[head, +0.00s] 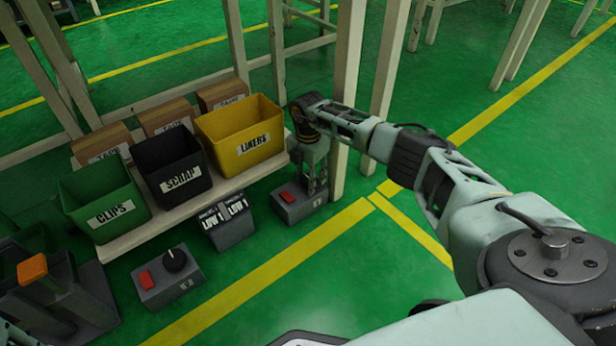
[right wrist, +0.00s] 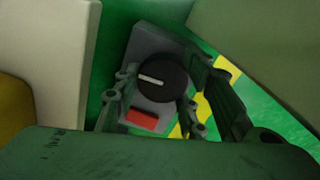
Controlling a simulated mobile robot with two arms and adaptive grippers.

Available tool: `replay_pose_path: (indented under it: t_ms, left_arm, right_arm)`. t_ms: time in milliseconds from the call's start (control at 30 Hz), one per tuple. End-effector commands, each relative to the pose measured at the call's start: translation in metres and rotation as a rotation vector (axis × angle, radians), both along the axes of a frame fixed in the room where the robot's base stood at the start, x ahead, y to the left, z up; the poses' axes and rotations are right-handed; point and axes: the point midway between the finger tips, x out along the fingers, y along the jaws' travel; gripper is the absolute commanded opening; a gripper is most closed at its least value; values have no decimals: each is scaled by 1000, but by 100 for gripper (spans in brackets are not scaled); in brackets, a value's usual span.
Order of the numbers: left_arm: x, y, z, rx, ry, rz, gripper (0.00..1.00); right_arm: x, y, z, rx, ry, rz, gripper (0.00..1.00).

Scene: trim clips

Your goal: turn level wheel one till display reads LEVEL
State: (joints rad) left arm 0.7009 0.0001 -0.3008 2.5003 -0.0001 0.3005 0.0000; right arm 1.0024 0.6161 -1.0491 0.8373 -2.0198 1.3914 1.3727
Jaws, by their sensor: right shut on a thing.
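A grey box (head: 297,207) with a red button (head: 289,197) stands on the floor right of the bins. My right gripper (head: 316,188) is down over its right part and hides its knob in the head view. In the right wrist view the black knob (right wrist: 163,79) with a white pointer line sits between the fingers (right wrist: 158,101), which are shut on it. The pointer line lies nearly level across the picture. A dark two-panel display (head: 226,223) left of the box reads LOW on both panels.
A second grey box (head: 167,277) with a knob and red button stands nearer, left of the display. Green CLIPS (head: 103,200), black SCRAP (head: 172,166) and yellow LINERS (head: 240,138) bins sit on a low shelf. A pale post (head: 347,90) rises close behind my right gripper.

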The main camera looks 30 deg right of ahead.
Motion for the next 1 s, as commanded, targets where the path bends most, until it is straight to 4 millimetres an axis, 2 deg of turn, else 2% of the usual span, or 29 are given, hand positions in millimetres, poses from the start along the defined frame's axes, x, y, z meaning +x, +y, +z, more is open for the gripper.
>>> replay_pose_path:
  t_ms: [67,367,667,700,867,1000]
  left_arm:
    - [0,0,0,0,0,0,0]
    - [0,0,14,0,1,0,0]
    - [0,0,13,0,1,1,0]
    - [0,0,13,0,1,1,0]
    - [0,0,13,0,1,1,0]
    - [0,0,13,0,1,1,0]
  right_arm:
    - [2,1,1,1,-6,1,12]
    - [3,1,3,1,-9,104,12]
    - [3,1,1,1,-13,120,11]
    - [4,1,1,1,-13,120,40]
    - [3,1,1,0,-11,120,54]
    - [2,1,1,0,-8,119,54]
